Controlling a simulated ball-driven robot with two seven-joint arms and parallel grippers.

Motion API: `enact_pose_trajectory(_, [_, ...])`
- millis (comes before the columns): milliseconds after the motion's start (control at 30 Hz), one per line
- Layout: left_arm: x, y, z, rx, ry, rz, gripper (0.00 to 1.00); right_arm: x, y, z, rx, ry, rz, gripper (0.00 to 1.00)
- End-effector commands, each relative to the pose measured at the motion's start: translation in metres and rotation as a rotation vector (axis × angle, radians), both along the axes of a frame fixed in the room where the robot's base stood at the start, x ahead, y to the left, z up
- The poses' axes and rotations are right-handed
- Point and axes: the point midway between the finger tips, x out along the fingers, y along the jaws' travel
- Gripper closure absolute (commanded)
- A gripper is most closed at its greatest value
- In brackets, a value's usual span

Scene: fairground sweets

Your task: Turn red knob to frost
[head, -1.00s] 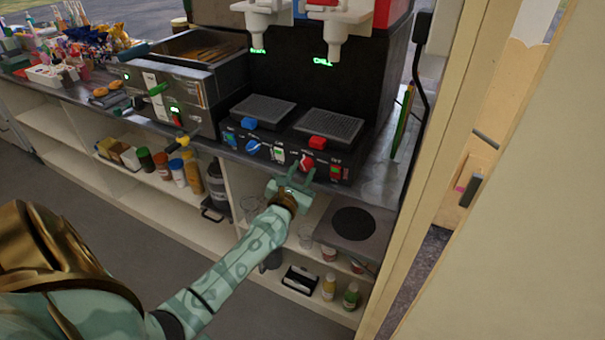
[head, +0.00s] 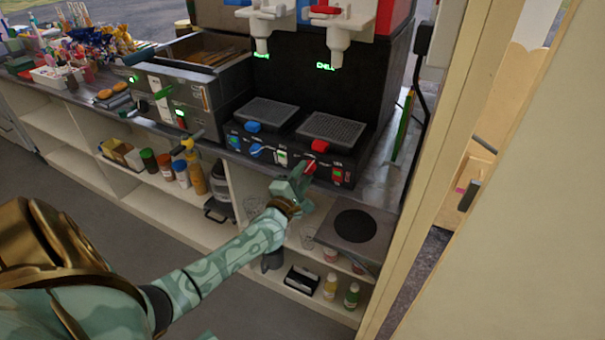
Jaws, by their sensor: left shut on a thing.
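The red knob (head: 311,166) sits on the front panel of the dark slush machine (head: 292,150), on its right half. My left gripper (head: 304,171) is at the panel with its fingers shut on the red knob and covers part of it. The gripper is tilted. The panel's small labels are too small to read. My right gripper is not in view.
A blue knob (head: 256,150) sits left of the red one. A red drip-tray tab (head: 320,146) is just above the gripper. A round dark plate (head: 355,226) lies on the shelf below. A door post bounds the right side.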

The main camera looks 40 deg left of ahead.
Motion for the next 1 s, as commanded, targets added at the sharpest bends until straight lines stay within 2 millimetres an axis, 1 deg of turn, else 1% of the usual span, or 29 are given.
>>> enact_pose_trajectory(200, [0.000,0.001,0.002,0.199,0.047,-0.001,0.92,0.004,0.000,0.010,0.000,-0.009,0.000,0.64])
enact_pose_trajectory(500, [0.000,0.001,0.003,0.428,0.101,-0.001,0.92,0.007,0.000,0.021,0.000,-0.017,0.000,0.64])
enact_pose_trajectory(733, [0.000,0.001,0.002,0.541,0.128,-0.001,0.92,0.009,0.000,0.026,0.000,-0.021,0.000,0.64])
enact_pose_trajectory(1000, [0.000,0.001,0.001,0.598,0.142,-0.002,0.92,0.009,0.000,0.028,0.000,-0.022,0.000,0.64])
